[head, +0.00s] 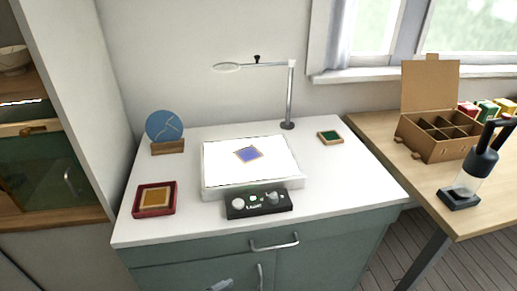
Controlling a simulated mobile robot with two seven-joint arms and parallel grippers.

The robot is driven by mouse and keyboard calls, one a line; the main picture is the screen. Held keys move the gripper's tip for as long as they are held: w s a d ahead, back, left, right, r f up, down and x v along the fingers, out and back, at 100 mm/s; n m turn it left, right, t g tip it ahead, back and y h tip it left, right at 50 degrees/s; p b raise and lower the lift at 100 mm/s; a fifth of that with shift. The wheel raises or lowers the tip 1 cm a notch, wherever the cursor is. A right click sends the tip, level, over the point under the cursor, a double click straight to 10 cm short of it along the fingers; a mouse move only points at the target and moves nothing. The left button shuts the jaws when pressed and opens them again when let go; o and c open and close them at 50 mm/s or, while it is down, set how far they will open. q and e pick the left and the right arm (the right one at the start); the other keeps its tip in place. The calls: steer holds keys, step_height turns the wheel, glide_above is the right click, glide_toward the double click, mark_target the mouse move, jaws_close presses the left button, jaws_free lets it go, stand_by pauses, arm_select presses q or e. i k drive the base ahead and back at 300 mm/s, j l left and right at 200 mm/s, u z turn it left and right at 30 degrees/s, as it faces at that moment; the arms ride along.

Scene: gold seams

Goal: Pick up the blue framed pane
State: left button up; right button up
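The blue framed pane (247,155) is a small blue-violet square with a thin tan frame. It lies flat on the glowing top of the white light box (277,166), turned slightly, with nothing touching it. A small grey shape at the bottom edge seems to be the tip of my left gripper (220,286). It is low in front of the cabinet, well away from the pane, and mostly cut off, so its fingers cannot be made out. My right gripper is not seen.
A red tray (155,199), a blue disc (164,127) and a green framed piece (330,137) stand around. A cardboard box (437,135) and a black-handled device (470,182) stand right.

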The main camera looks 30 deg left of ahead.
mark_target(248, 156)
steer(key=i+l, duration=0.25)
steer(key=l, duration=0.15)
steer(key=i+l+u, duration=0.15)
steer(key=l, duration=0.25)
steer(key=i+u, duration=0.1)
steer(key=u, duration=1.3)
